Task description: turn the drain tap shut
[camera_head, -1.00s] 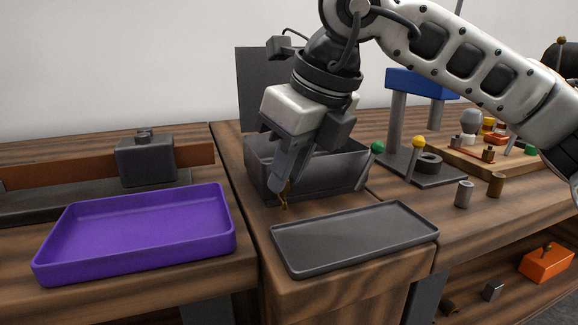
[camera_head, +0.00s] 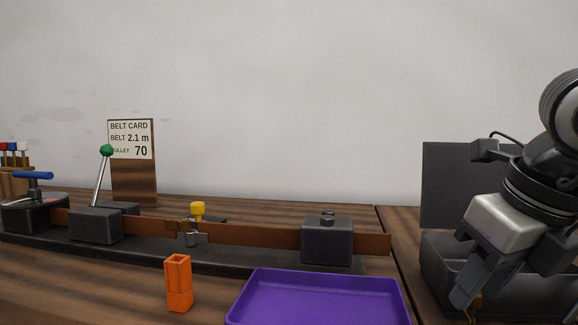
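A small brass-coloured piece, which looks like the drain tap (camera_head: 475,314), shows at the lower right, low on the front of a dark grey tank (camera_head: 440,262). My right gripper (camera_head: 464,298) points down in front of the tank, with its fingertips at the brass piece. The fingers overlap from this side and cover most of the tap, so I cannot tell whether they grip it or how its handle is turned. My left gripper is out of view.
A purple tray (camera_head: 318,302) lies left of the tank, with an orange holder (camera_head: 179,284) beside it. Behind them runs a dark bench rail with a brown belt (camera_head: 255,235), a grey block (camera_head: 327,242) and a green-knobbed lever (camera_head: 106,151). A belt card (camera_head: 131,138) stands at the back.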

